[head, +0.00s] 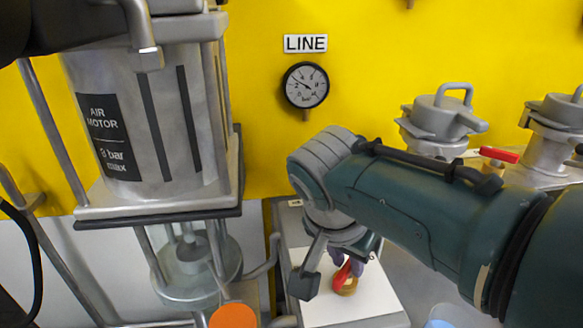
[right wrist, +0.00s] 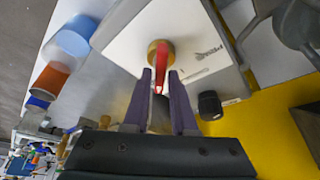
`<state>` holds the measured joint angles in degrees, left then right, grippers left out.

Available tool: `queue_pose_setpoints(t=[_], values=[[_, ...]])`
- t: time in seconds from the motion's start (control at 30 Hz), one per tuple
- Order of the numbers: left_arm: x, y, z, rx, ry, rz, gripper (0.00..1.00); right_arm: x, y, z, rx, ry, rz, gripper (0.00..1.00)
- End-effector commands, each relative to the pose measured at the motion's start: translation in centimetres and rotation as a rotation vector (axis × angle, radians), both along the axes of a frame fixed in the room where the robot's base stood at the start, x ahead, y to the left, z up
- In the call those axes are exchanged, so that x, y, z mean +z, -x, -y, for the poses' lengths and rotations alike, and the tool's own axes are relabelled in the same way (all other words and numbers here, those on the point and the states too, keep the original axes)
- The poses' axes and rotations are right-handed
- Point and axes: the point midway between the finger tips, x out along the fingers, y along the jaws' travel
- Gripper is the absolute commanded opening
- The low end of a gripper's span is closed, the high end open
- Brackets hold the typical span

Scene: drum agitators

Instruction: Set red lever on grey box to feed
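The grey box (head: 310,254) has a white top face with dark lettering that I cannot read surely; it also shows in the right wrist view (right wrist: 128,42). The red lever (head: 342,274) sits on a round brass hub (head: 349,287) on that face. In the right wrist view the lever (right wrist: 159,80) runs from the hub (right wrist: 161,50) to between the purple fingers of my right gripper (right wrist: 161,92). The fingers stand apart, one on each side of the lever, with slight gaps. In the head view my right gripper (head: 345,262) is mostly hidden by its wrist. My left gripper cannot be made out.
The air motor (head: 150,125) in its metal frame stands left of the box. A pressure gauge (head: 306,85) is on the yellow wall. Grey lidded pots (head: 440,120) and another red-handled valve (head: 499,155) are at right. A bluish cup (head: 447,318) is at the front.

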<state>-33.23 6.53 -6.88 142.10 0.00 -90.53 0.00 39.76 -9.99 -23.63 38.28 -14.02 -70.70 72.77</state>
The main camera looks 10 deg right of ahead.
Motion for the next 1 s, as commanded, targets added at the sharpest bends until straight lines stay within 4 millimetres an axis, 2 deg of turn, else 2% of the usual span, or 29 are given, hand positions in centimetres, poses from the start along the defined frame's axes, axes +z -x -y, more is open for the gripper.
queue_pose_setpoints(t=[0.03, 0.17, 0.47, 0.77, 1.0], values=[[0.0, 0.0, 0.0, 0.001, 0.001, 0.0, 0.46, 0.0, 0.0, 0.0, 0.0, 0.0, 0.0, 0.32], [0.0, 0.0, 0.0, 0.001, 0.0, 0.0, 0.46, 0.0, 0.0, 0.0, 0.001, 0.0, 0.0, 0.46], [0.4, 0.0, 0.0, -0.001, -0.001, 0.0, 0.46, 0.4, 0.1, -0.1, 0.003, -0.001, 0.001, 0.46], [3.8, 0.0, -0.2, -0.006, -0.008, 0.0, 0.46, 5.2, 1.4, -1.4, 0.002, -0.002, 0.002, 0.46], [4.7, 0.0, -0.3, -0.006, -0.01, -0.001, 0.46, 8.3, 2.4, -2.4, 0.003, -0.002, 0.002, 0.46]])
